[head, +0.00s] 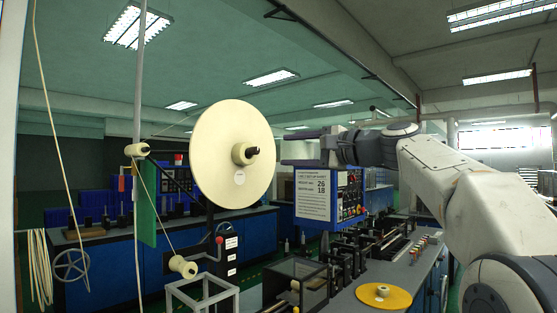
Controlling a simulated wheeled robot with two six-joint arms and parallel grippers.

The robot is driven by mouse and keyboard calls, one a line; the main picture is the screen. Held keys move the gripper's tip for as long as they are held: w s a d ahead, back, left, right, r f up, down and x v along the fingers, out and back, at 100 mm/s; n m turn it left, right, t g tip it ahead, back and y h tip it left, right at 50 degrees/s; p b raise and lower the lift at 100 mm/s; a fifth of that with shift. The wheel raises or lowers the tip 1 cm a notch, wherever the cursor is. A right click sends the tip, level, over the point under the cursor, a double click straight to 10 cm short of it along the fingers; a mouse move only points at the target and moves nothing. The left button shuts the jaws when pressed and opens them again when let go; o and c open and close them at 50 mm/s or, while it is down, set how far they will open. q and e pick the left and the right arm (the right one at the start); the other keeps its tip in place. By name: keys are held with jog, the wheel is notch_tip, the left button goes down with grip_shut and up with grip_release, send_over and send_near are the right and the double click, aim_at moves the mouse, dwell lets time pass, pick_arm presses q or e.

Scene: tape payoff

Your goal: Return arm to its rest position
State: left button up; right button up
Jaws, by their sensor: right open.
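My right arm (435,165) comes in from the right and reaches across to the left. Its gripper (292,148) is level and open, with its fingers pointing left. The fingertips are close to the right edge of the large cream reel (222,180) in the picture; I cannot tell whether they touch it. Nothing shows between the fingers. The reel stands upright on a dark hub (252,151). My left gripper is not in view.
A blue control panel (350,190) with a white sign (313,195) stands just below the gripper. A yellow disc (384,296) lies on the grey bench at the lower right. Guide rollers (183,266) and a strand are at the left. Open air lies above the arm.

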jog(key=shift+s+d, duration=0.3)
jog(key=shift+s, duration=0.05)
